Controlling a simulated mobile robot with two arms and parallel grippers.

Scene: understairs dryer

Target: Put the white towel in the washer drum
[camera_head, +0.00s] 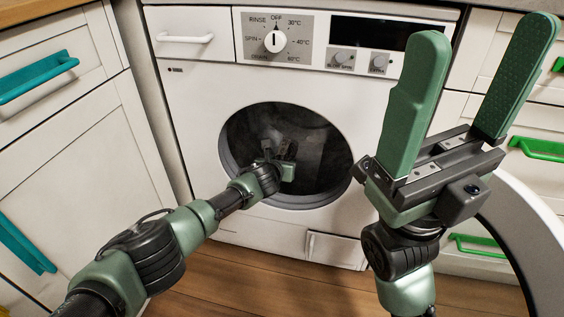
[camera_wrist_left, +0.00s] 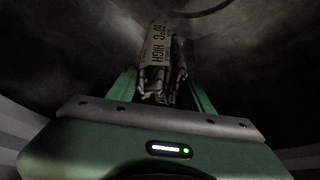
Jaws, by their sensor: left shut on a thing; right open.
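The washer drum (camera_head: 322,150) shows through the round opening in the front of the white washing machine (camera_head: 195,100). My left gripper (camera_head: 284,160) reaches into the opening, with its arm coming from the lower left. In the left wrist view, my left gripper (camera_wrist_left: 163,90) is shut on a small, pale, crumpled bundle (camera_wrist_left: 159,60) with dark printed lettering, inside the dark drum. I cannot tell whether this bundle is the white towel. No other towel shows. My right gripper (camera_head: 468,90) is open and empty, raised in front of the machine's right side.
The round washer door (camera_head: 528,225) stands open at the lower right, behind my right arm. White cabinets with teal handles (camera_head: 38,76) stand at left, and drawers with green handles (camera_head: 538,149) at right. Wooden floor (camera_head: 270,280) lies below.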

